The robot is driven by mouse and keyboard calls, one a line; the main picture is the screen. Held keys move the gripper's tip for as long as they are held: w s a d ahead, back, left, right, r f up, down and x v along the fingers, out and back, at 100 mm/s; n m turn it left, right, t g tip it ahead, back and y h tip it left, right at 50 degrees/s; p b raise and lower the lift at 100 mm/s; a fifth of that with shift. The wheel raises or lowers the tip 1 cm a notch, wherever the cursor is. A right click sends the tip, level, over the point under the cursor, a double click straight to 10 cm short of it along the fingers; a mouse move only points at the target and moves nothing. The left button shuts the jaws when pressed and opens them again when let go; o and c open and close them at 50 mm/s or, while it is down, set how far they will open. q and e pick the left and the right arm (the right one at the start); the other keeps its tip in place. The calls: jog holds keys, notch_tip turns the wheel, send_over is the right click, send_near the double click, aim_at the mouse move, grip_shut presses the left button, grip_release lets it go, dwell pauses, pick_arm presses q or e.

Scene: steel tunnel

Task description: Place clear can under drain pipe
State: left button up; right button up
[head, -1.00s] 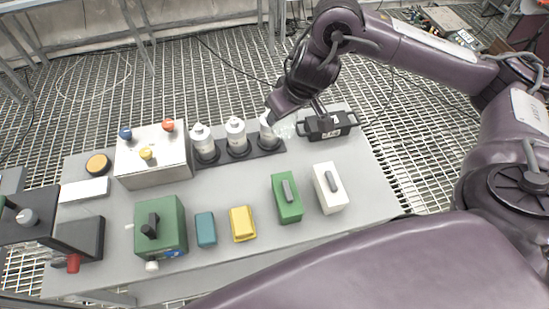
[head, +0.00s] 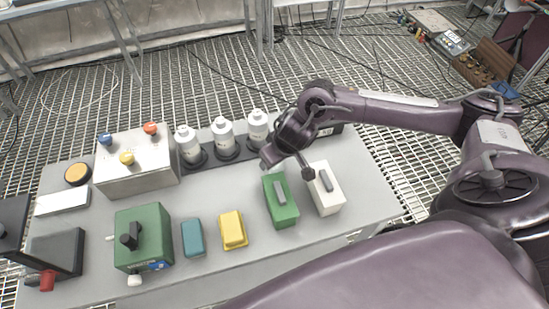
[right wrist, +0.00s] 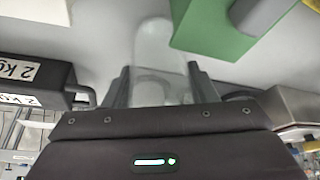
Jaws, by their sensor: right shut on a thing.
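The clear can (right wrist: 158,42) is between the two fingers of my right gripper (right wrist: 160,85) in the right wrist view. The gripper is shut on it. In the head view my right gripper (head: 272,158) is over the table, just behind the green block, and the can is mostly hidden by it. A green unit (head: 144,240) with a black handle stands at the front left, with a short white spout (head: 135,281) low at its front, which may be the drain pipe. My left gripper is not in view.
The grey table (head: 215,270) holds a green block (head: 281,203), a white block (head: 326,190), yellow (head: 233,230) and teal (head: 193,238) blocks. White bottles (head: 223,136) stand at the back beside a metal button box (head: 137,163). A black weight (right wrist: 35,82) is left in the wrist view.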

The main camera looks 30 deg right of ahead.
jog(key=shift+f, duration=0.2)
jog(key=shift+f, duration=0.15)
jog(key=o, duration=1)
